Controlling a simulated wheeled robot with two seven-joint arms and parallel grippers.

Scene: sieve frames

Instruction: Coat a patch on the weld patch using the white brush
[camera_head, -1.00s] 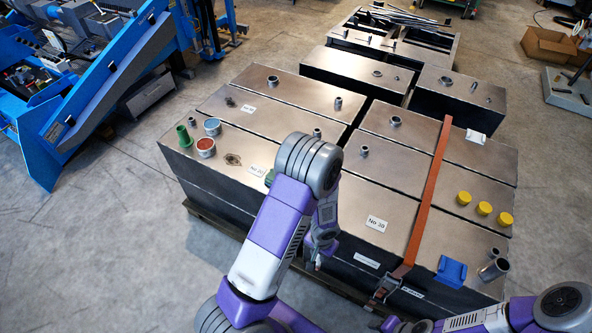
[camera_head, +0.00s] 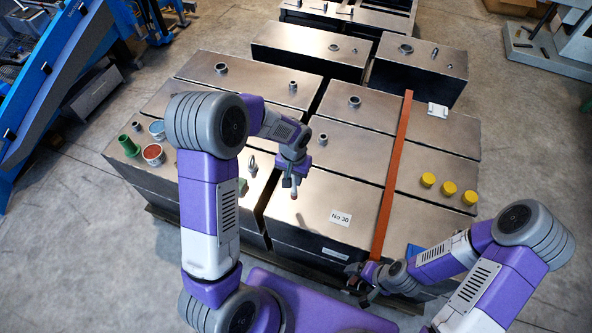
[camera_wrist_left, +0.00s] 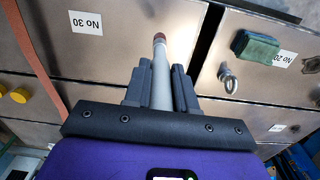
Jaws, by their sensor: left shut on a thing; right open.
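My left gripper (camera_head: 290,178) is shut on a pale brush (camera_wrist_left: 161,75) and holds it above the metal tank tops. The brush's reddish-brown tip points away from the fingers in the left wrist view. In the head view only its tip (camera_head: 294,194) shows clearly, left of the No 30 label. A dark blotch, apparently the weld patch (camera_wrist_left: 312,65), sits beside the No 20 label at the right edge of the left wrist view; my left arm hides it in the head view. My right gripper (camera_head: 362,288) is open and low by the tanks' front edge.
A red-topped can (camera_head: 153,154), a blue-topped can (camera_head: 157,130) and a green fitting (camera_head: 129,146) stand at the left. A green block (camera_wrist_left: 258,48) and an eye bolt (camera_wrist_left: 228,78) rise near the No 20 label. An orange strap (camera_head: 393,170) and yellow caps (camera_head: 449,187) are to the right.

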